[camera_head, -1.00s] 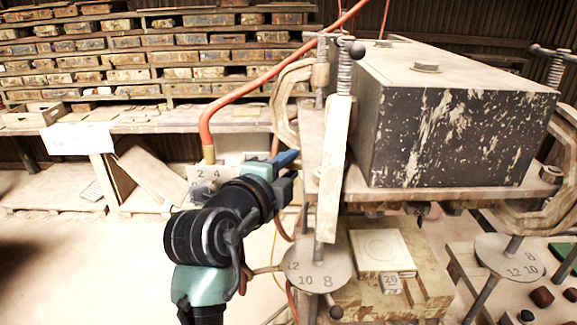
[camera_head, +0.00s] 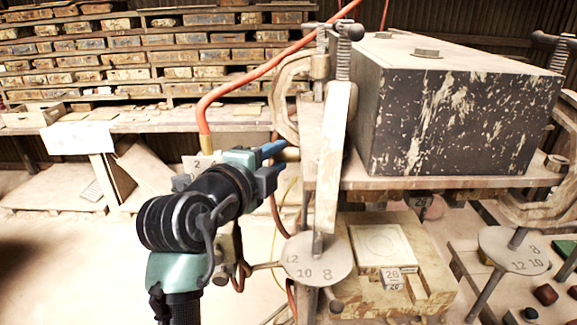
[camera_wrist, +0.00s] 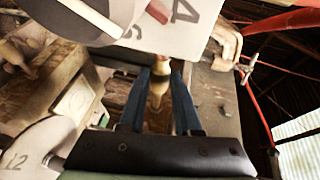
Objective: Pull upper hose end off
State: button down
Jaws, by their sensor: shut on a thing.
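My gripper (camera_head: 277,150) has blue fingers that point right, at the left side of the press. In the wrist view my gripper (camera_wrist: 160,90) is shut on a tapered brass-coloured fitting (camera_wrist: 157,88). A brass-coloured piece (camera_head: 291,154) also shows just past the fingertips in the head view. I cannot tell whether the held fitting is still seated. A red hose (camera_head: 240,82) arches from the top and runs down to a brass end (camera_head: 206,142) behind my gripper's body. Its lowest part is hidden.
A pale plate marked 4 (camera_wrist: 180,30) fills the top of the wrist view. A spotted dark block (camera_head: 455,120) sits on the press's upper plate. A numbered disc (camera_head: 318,258) and a tile (camera_head: 380,246) lie below. Open floor is at the left.

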jog(key=shift+a, duration=0.8)
jog(key=c, duration=1)
grip_release()
jog(key=shift+o, duration=0.5)
jog(key=shift+a, duration=0.15)
jog(key=shift+s, duration=0.1)
jog(key=b+v, duration=0.5)
jog(key=v, duration=0.7)
jog(key=shift+s+a, duration=0.2)
jog(key=shift+s, duration=0.15)
jog(key=shift+r, duration=0.15)
